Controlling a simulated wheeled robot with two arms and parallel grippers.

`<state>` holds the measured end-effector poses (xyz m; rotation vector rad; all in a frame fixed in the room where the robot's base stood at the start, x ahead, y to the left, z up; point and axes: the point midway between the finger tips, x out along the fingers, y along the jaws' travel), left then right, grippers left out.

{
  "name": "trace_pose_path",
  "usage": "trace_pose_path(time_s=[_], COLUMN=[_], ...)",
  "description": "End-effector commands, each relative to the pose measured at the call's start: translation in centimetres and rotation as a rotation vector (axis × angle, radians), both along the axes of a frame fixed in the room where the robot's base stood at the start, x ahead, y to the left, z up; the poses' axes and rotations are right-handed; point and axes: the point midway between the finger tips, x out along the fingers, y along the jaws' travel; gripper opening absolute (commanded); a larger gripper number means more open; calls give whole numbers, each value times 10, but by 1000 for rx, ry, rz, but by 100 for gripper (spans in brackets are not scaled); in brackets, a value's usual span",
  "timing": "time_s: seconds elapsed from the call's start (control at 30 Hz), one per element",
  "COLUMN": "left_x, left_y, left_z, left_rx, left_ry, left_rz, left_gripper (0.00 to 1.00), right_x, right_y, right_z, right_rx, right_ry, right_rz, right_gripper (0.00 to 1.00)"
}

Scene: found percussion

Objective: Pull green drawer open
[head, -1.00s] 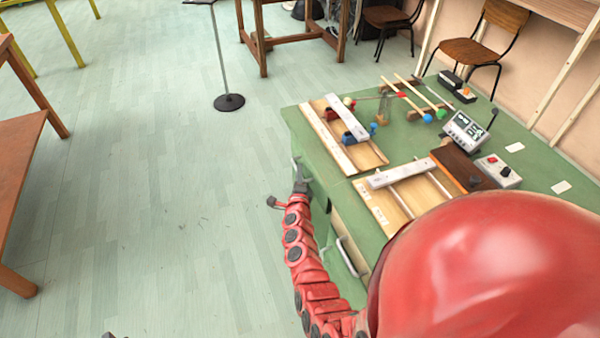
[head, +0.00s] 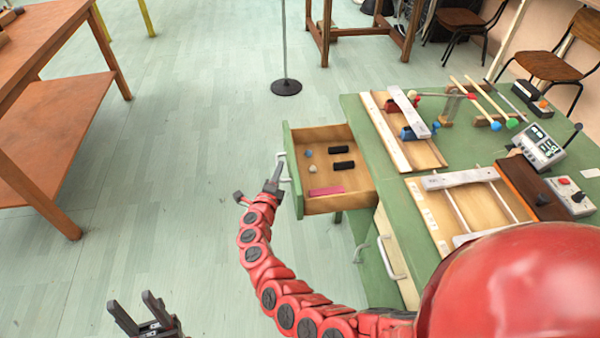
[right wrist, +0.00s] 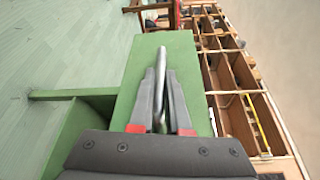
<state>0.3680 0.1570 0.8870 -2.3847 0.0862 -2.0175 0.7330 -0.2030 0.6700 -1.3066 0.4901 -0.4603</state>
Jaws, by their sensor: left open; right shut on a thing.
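The green drawer (head: 289,138) sticks well out of the left side of the green desk in the head view. Its inside is bare wood and holds several small items. My right gripper (head: 277,168) is at the drawer's front and is shut on its pale handle (head: 287,172). In the right wrist view the handle (right wrist: 163,62) runs between the closed fingers, in front of the green drawer front (right wrist: 190,50). My left gripper (head: 140,310) is open and empty, low over the floor at the bottom left of the head view.
The green desk top (head: 385,182) carries wooden frames, mallets (head: 490,98) and a grey device (head: 540,148). Another drawer handle (head: 388,258) is below. A brown table (head: 60,120) stands at left; a stand base (head: 286,87) is on the floor. Floor between is clear.

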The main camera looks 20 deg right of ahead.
Motion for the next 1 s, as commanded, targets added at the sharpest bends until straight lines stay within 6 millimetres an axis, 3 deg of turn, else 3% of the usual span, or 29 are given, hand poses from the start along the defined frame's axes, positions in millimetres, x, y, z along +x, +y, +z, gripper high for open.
trace_pose_path(time_s=[0.1,0.3,0.77,0.8,0.97,1.0], left_x=[0,0,0,0,0,0], left_y=[0,0,0,0,0,0], left_z=[-12,-19,-20,-20,-20,-20], left_rx=[0,0,0,0,0,0], left_ry=[0,0,0,0,0,0], left_rz=[0,0,0,0,0,0], left_gripper=[50,50,50,50,50,50], right_x=[4,8,9,9,9,9], right_y=[18,34,39,39,39,39], right_z=[-4,-1,0,0,0,0], right_rx=[2,1,1,1,1,1], right_ry=[-1,-1,1,1,1,0], right_rz=[2,0,-2,-2,-2,-2], right_gripper=[0,0,0,17,45,45])
